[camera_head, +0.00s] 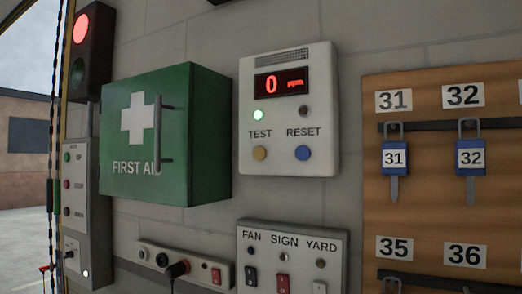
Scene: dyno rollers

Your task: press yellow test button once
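The yellow test button (260,153) sits under the word TEST on a white wall-mounted detector box (325,120). A blue button (303,153) sits to its right under RESET. The box's display (282,83) shows a red 0 with "ppm". The lamp above TEST (258,115) glows green; the lamp above RESET (305,111) is dark. Neither gripper is in view, and nothing covers the button.
A green first-aid cabinet (180,130) with a protruding handle (160,133) juts out left of the box. A FAN/SIGN/YARD switch panel (300,245) and a socket strip (183,267) are below. A wooden key board (440,90) hangs right. A red lamp (81,27) glows upper left.

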